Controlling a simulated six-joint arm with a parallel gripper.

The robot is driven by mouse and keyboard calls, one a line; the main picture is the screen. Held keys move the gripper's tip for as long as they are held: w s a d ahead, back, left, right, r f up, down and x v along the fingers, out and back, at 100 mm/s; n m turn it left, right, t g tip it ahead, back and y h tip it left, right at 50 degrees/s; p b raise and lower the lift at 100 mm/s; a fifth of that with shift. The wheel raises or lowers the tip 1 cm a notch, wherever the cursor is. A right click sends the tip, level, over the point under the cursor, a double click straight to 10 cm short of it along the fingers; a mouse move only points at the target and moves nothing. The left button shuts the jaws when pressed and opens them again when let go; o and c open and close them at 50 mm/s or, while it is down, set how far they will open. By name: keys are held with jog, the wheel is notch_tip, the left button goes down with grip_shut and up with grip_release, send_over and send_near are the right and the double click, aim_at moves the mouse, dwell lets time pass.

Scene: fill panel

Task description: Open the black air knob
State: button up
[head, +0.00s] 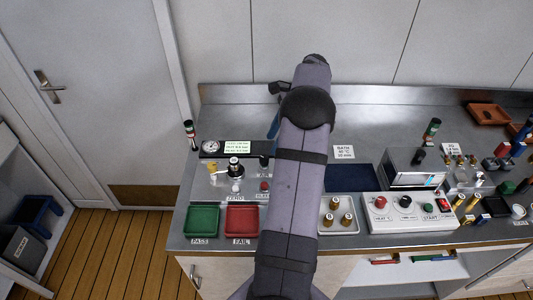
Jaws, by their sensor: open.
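The black air knob (264,160) stands upright on the panel at the back left of the steel bench, above a small label that reads AIR. My arm comes up through the middle of the head view and hides much of what lies behind it. My gripper (273,128) is mostly hidden behind the arm; only a blue part shows at the arm's left edge, above and just right of the air knob in the picture. It is open, and no object shows in it. I cannot tell its exact height or distance from the knob.
Close by are a round gauge (210,147), a green display (238,147), a black-topped fitting (234,165) and a red knob (264,186). A green tray (202,220) and a red tray (242,220) lie in front. A white control box (410,213) stands right of the arm.

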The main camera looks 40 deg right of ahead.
aim_at(264, 158)
jog(key=shift+p+x, duration=1.15)
jog(key=shift+x, duration=2.4)
jog(key=shift+c, duration=0.2)
jog(key=shift+r, duration=0.1)
jog(key=c, duration=1)
